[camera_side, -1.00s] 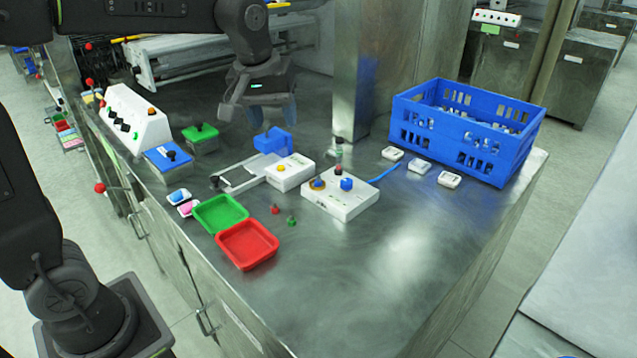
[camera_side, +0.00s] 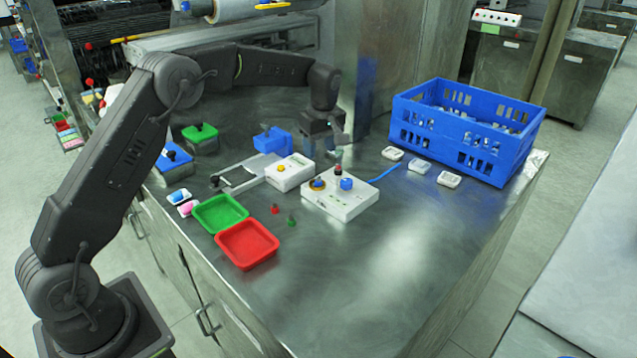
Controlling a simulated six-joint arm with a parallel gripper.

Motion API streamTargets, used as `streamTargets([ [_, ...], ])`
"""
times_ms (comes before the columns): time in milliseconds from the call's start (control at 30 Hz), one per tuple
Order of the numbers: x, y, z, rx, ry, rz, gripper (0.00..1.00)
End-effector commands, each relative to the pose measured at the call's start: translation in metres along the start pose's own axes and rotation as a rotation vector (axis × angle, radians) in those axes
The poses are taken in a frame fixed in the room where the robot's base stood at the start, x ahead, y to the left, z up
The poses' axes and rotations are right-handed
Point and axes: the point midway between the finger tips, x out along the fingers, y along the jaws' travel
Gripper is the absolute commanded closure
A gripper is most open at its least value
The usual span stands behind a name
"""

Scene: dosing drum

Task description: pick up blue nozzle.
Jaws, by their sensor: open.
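No piece is clearly a blue nozzle. A small blue knob-like piece (camera_side: 346,184) sits on the white control box (camera_side: 335,203); I cannot tell whether it is the nozzle. A small red piece (camera_side: 275,209) and a small green piece (camera_side: 291,220) stand on the table in front of that box. My gripper (camera_side: 325,149) is open, pointing down behind the control box. It is beside a short greenish post (camera_side: 338,156), and the gap between them is too small to judge. No held object shows between the fingers.
A blue crate (camera_side: 465,150) stands at the back right, with several small white boxes (camera_side: 419,166) before it. Green (camera_side: 220,228) and red (camera_side: 247,261) trays lie at the front left. A blue block (camera_side: 272,140) stands left of my gripper. The front right tabletop is clear.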

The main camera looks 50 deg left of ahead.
Motion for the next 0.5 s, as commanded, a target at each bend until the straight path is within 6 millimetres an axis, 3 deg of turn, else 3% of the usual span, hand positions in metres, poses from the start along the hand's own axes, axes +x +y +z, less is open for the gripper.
streamTargets([
  [200, 0.035, 0.0, 0.0, 0.001, 0.0, -0.001, 0.47],
  [500, 0.054, 0.001, 0.001, 0.002, 0.0, -0.001, 0.47],
])
